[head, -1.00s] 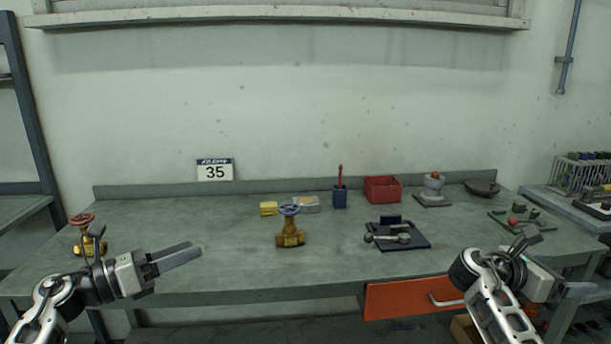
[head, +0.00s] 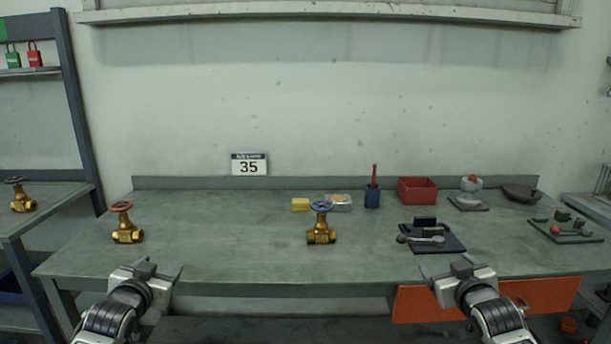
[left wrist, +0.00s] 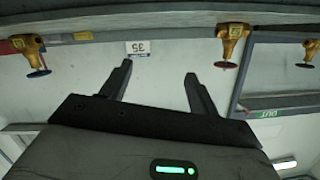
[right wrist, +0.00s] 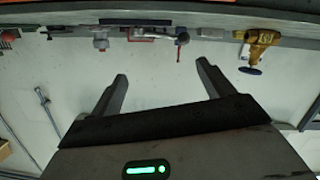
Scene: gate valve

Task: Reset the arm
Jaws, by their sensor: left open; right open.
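My left gripper (head: 147,268) is open and empty in front of the bench's front edge, below the brass gate valve with the red handwheel (head: 125,223). My right gripper (head: 457,268) is open and empty near the front edge, below the black tray (head: 432,237). A brass gate valve with a blue handwheel (head: 321,224) stands upright on the bench between them. The left wrist view shows two open fingers (left wrist: 158,75) with nothing between them. The right wrist view also shows open, empty fingers (right wrist: 162,82).
The grey bench (head: 240,240) has wide bare areas. Along its back are a yellow block (head: 300,204), blue cup (head: 372,196) and red bin (head: 417,190). An orange drawer front (head: 550,293) is below on the right. Another brass valve (head: 22,197) stands on a side table at left.

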